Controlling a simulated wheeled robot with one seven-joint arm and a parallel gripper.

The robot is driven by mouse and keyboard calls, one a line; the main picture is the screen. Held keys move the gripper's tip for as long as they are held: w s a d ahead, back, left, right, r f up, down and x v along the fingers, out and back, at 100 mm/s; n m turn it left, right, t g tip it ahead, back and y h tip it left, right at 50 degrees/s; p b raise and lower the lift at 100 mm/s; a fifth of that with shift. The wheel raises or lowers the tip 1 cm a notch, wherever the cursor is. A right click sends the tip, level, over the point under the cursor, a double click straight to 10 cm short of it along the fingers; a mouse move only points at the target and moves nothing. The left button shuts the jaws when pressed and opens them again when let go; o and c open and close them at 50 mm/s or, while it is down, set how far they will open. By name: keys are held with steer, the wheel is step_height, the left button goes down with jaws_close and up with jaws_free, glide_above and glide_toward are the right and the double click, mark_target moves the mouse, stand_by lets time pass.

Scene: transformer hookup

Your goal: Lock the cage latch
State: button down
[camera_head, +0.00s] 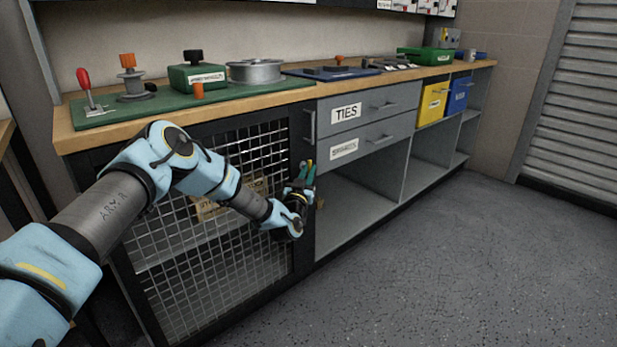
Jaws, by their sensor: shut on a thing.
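The cage (190,270) is a mesh door in a dark frame under the left part of the workbench. A dark vertical handle (309,125) sits at the upper right of its frame. My gripper (307,172) is at the right edge of the cage door, with its green-tipped fingers pointing up beside the frame. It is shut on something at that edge. The latch itself is not clearly visible; my gripper and wrist cover that spot. A small brown piece (320,203) shows just right of the wrist. A tan sign (225,197) on the mesh is partly hidden by my arm.
Drawers, one labelled TIES (346,112), and open shelves (350,205) stand right of the cage. The grey floor (440,260) at right is clear.

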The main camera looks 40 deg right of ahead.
steer(key=c, duration=0.9)
jaws_free()
steer(key=shift+o, duration=0.2)
steer(key=v, duration=1.1)
steer(key=shift+p, duration=0.45)
steer(key=shift+w, duration=0.1)
